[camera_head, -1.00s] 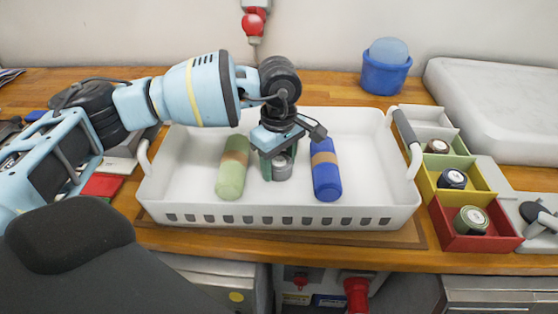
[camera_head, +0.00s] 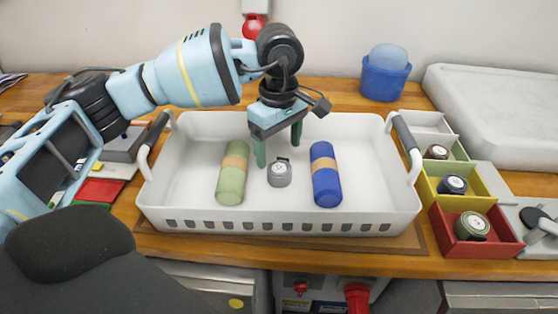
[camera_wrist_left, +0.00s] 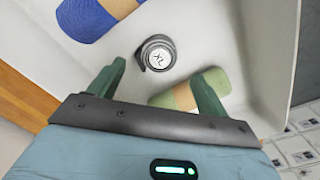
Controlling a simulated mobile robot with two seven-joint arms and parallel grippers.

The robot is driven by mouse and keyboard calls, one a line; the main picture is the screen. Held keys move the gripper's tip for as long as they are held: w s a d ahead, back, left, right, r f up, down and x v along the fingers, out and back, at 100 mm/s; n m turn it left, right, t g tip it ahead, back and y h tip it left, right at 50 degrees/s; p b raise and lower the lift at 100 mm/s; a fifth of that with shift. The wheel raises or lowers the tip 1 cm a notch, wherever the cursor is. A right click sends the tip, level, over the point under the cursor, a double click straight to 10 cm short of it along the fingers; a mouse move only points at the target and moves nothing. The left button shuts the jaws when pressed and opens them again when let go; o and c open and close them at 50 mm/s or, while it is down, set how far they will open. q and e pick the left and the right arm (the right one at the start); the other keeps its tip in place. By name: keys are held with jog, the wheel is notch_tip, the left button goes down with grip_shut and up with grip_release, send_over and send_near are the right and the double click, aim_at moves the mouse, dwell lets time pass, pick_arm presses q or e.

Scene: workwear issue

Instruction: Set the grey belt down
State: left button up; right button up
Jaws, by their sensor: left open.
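The grey belt (camera_head: 279,173) is a small coil with a white round label. It rests on the floor of the white basket (camera_head: 280,220), between a green roll and a blue roll. It also shows in the left wrist view (camera_wrist_left: 158,54), beyond the fingertips. My left gripper (camera_head: 278,153) is open and empty, its green fingers just above and behind the belt, apart from it. In the left wrist view the open fingers (camera_wrist_left: 158,82) point toward the belt. My right gripper is not in view.
The green roll (camera_head: 233,172) lies left of the belt and the blue roll (camera_head: 325,174) lies right. Coiled belts sit in coloured bins: green (camera_head: 459,150), yellow (camera_head: 481,192) and red (camera_head: 477,250). A blue bucket (camera_head: 385,78) stands behind. The basket's back right floor is clear.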

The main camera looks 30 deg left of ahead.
aim_at(279, 168)
pick_arm(q)
jog(key=shift+r, duration=2.75)
